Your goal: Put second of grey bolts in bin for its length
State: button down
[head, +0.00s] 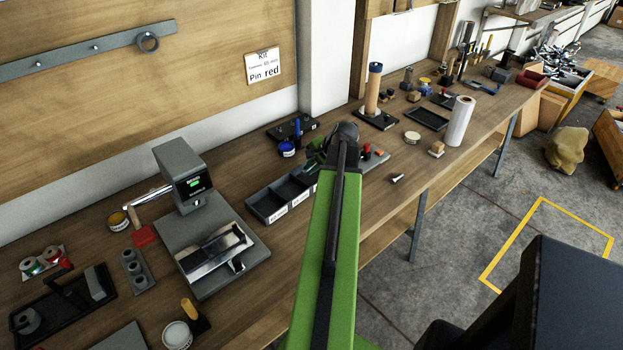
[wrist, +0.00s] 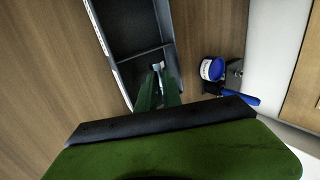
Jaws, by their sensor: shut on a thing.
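My gripper (wrist: 157,90) is shut on a small grey bolt (wrist: 156,67), of which only a bit shows between the green fingertips. In the wrist view the fingertips and bolt are over a compartment of the dark divided bin tray (wrist: 108,50); I cannot tell their height above its floor. In the head view the tray (head: 262,212) has white labels on its front, too small to read, and my arm hides its right end. The gripper (head: 316,156) is partly hidden behind my arm there. Another grey bolt (head: 397,178) lies on the bench near its front edge.
A blue-lidded pot (wrist: 212,69) stands close beside the tray, with a dark-based blue item (head: 297,130) behind it. A grey device with a green display (head: 182,175) stands left of the tray. A paper roll (head: 459,121) stands further right on the bench.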

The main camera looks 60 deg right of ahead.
aim_at(309, 182)
notch_tip(309, 182, down, 4)
jog(key=b, duration=0.3)
jog(key=shift+f+b, duration=0.15)
jog(key=shift+b, duration=0.25)
jog(key=shift+r, duration=0.25)
jog(key=shift+f, duration=0.2)
jog(key=shift+s+a+f+b, duration=0.25)
jog(key=shift+f+b, duration=0.1)
jog(key=shift+b, duration=0.15)
jog(key=c, duration=1.8)
grip_release()
jog(key=shift+w+d+r+p, duration=0.1)
jog(key=shift+r+p, duration=0.55)
jog(key=shift+p, duration=0.15)
jog(key=p+v, duration=1)
jog(key=v, duration=0.1)
jog(key=shift+d+r, duration=0.15)
jog(key=shift+r, duration=0.15)
